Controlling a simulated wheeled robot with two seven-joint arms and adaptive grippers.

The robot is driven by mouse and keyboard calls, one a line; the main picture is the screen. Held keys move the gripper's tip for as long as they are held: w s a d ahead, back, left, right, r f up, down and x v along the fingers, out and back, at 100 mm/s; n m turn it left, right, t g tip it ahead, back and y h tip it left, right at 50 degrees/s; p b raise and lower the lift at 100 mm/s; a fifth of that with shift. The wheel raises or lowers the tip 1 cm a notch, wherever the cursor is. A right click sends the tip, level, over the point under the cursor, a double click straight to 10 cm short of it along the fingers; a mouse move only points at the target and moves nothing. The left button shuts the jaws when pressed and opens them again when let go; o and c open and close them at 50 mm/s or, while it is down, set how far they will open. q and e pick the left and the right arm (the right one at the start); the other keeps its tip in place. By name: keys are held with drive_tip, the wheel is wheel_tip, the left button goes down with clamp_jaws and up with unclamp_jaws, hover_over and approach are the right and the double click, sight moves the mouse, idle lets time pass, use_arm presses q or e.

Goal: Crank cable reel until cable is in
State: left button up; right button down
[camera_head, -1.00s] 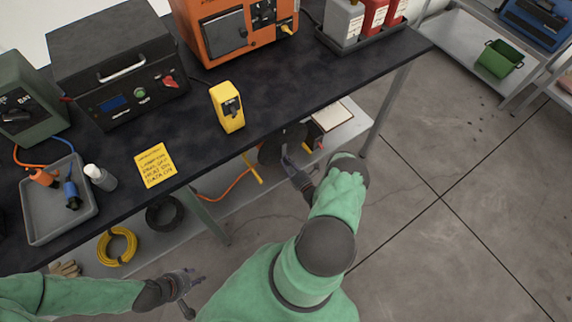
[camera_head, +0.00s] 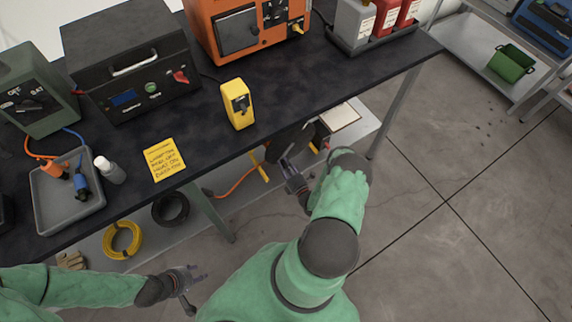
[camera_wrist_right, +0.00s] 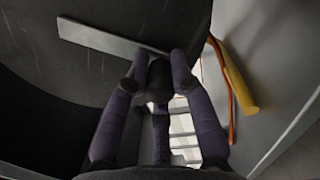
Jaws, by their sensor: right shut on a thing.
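The cable reel (camera_head: 283,138) is a dark disc under the front edge of the bench, partly hidden by the bench top. In the right wrist view its dark face (camera_wrist_right: 45,60) fills the left, with a flat grey crank arm (camera_wrist_right: 100,37) across it. My right gripper (camera_head: 287,164) is at the reel, its fingers closed around the dark crank knob (camera_wrist_right: 158,82). An orange cable (camera_head: 234,184) runs left from the reel beside a yellow bar (camera_head: 259,166); both also show in the right wrist view. My left gripper (camera_head: 200,273) is open and empty, away from the reel.
The dark bench top (camera_head: 215,140) overhangs the reel; a bench leg (camera_head: 212,213) stands left of the cable. A yellow coil (camera_head: 122,240) and a black coil (camera_head: 170,208) lie on the lower shelf. The floor on the right is clear.

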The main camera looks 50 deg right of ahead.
drive_tip(key=shift+a, duration=0.15)
drive_tip(key=c, duration=1.1)
unclamp_jaws()
drive_tip(key=shift+o, duration=0.2)
drive_tip(key=shift+s, duration=0.1)
drive_tip(key=v, duration=1.1)
drive_tip(key=shift+s, duration=0.4)
